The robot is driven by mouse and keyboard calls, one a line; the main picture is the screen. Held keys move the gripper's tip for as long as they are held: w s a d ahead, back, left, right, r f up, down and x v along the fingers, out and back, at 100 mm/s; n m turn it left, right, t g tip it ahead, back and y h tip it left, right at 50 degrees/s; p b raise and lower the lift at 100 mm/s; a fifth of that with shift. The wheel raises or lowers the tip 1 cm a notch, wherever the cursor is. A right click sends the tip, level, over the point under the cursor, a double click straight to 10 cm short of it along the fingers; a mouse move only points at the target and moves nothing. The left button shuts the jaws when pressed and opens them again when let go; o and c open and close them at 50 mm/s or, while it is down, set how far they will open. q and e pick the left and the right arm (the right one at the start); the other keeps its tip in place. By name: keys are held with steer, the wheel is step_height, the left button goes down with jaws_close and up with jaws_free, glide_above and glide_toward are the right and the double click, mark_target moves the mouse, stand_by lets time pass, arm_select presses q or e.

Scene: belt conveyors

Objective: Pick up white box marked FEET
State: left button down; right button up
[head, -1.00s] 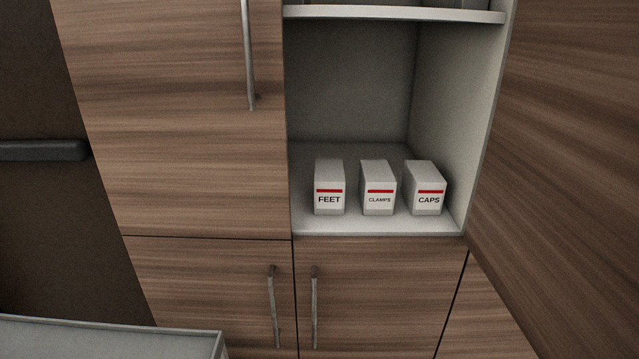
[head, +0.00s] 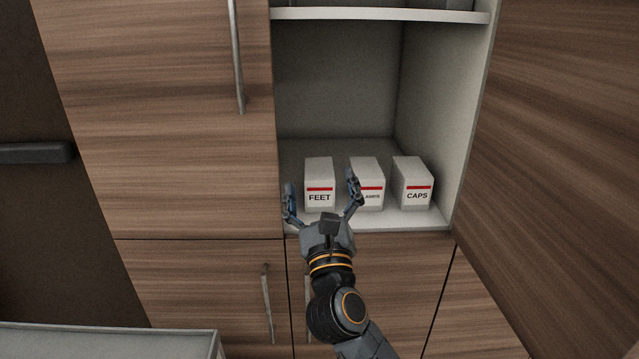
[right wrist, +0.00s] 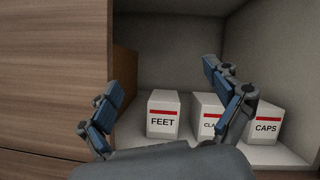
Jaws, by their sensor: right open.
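The white box marked FEET (head: 319,176) stands upright on the cabinet shelf, the leftmost of three similar boxes with red stripes. It also shows in the right wrist view (right wrist: 163,112), between my fingers as seen from there. My right gripper (head: 322,188) is open and empty, with its fingers spread to the left and right of the FEET box in the head view. The palm is in front of the shelf edge. I cannot tell whether the fingertips are beside the box or still in front of it. My left gripper is not in view.
The CLAMPS box (head: 367,171) stands just right of FEET, partly hidden by my right finger. The CAPS box (head: 412,184) is further right. The cabinet's left wall is close to the left finger. An open door (head: 560,120) stands at the right. An upper shelf (head: 380,15) is above.

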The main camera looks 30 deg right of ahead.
mark_target(319, 168)
steer(key=w+f+m+g, duration=0.1)
steer(key=f, duration=0.1)
steer(key=w+d+f+m+g, duration=0.1)
steer(key=m+g, duration=0.1)
steer(key=w+d+f+m+g, duration=0.1)
steer(key=f+m, duration=0.1)
steer(key=shift+w+f+g, duration=0.3)
steer(key=shift+f+g, duration=0.05)
steer(key=shift+g, duration=0.05)
steer(key=shift+w+d, duration=0.15)
steer(key=shift+w, duration=0.15)
steer(key=x, duration=0.2)
steer(key=p+x, duration=0.1)
steer(key=x, duration=0.2)
steer(key=p+x, duration=0.1)
steer(key=x, duration=0.1)
steer(key=shift+w+d+f, duration=0.2)
steer(key=shift+w+f, duration=0.05)
steer(key=shift+w, duration=0.1)
steer(key=p+x, duration=0.2)
steer(key=x, duration=0.2)
steer(key=shift+w+d+r, duration=0.1)
steer(key=shift+w, duration=0.25)
steer(key=shift+w+d, duration=0.2)
steer(key=shift+w, duration=0.15)
steer(key=shift+s+a, duration=0.1)
steer(key=c, duration=1.5)
